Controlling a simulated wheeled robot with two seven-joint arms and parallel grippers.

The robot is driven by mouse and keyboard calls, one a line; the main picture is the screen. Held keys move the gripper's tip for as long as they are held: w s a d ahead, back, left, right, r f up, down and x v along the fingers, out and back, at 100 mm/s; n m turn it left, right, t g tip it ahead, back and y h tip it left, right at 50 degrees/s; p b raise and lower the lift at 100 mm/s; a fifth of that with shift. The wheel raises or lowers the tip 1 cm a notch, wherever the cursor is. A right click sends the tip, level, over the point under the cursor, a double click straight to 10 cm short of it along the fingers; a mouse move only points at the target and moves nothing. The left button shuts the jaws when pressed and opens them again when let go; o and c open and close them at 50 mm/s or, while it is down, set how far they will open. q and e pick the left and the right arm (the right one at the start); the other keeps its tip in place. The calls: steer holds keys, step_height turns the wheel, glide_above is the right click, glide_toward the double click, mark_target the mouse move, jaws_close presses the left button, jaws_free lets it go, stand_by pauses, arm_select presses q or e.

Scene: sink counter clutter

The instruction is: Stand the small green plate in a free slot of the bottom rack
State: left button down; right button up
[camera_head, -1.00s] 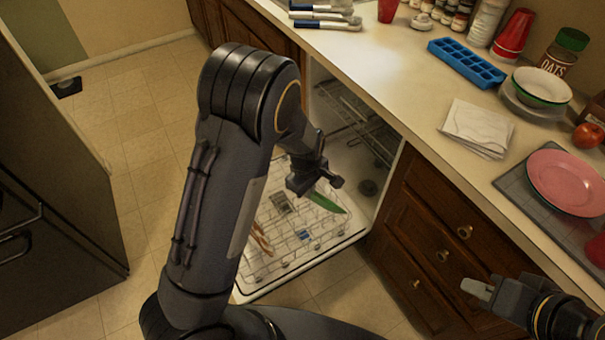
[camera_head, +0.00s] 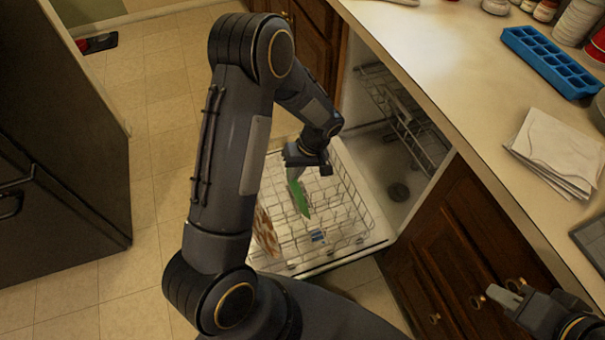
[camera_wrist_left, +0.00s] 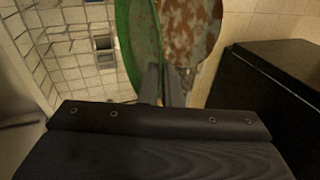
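The small green plate (camera_head: 299,192) hangs edge-on from my left gripper (camera_head: 306,160), over the white bottom rack (camera_head: 345,217) of the open dishwasher. In the left wrist view the plate (camera_wrist_left: 139,40) is upright between the fingers of my left gripper (camera_wrist_left: 162,88), which are shut on it. I cannot tell whether its lower edge touches the rack wires. A brown-patterned plate (camera_head: 265,230) stands in the rack to the left of it; it also shows in the left wrist view (camera_wrist_left: 190,40). My right gripper (camera_head: 503,294) is at the lower right, its finger gap unclear.
The upper rack (camera_head: 405,115) is inside the dishwasher, behind and right of the bottom rack. The counter holds a blue ice tray (camera_head: 550,62) and white napkins (camera_head: 556,150). Wooden drawers (camera_head: 450,240) stand to the right. A dark appliance (camera_head: 60,140) stands at the left.

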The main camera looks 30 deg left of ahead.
arm_select(q)
steer(key=shift+f+b, duration=0.6)
steer(key=shift+b, duration=0.1)
step_height(320, 180, down, 14)
steer(key=b, duration=1.2)
steer(key=shift+f+b, duration=0.3)
steer(key=shift+f, duration=0.1)
stand_by(0.3)
steer(key=c, duration=1.6)
jaws_free()
steer(key=shift+o, duration=0.2)
steer(key=shift+d+r, duration=0.1)
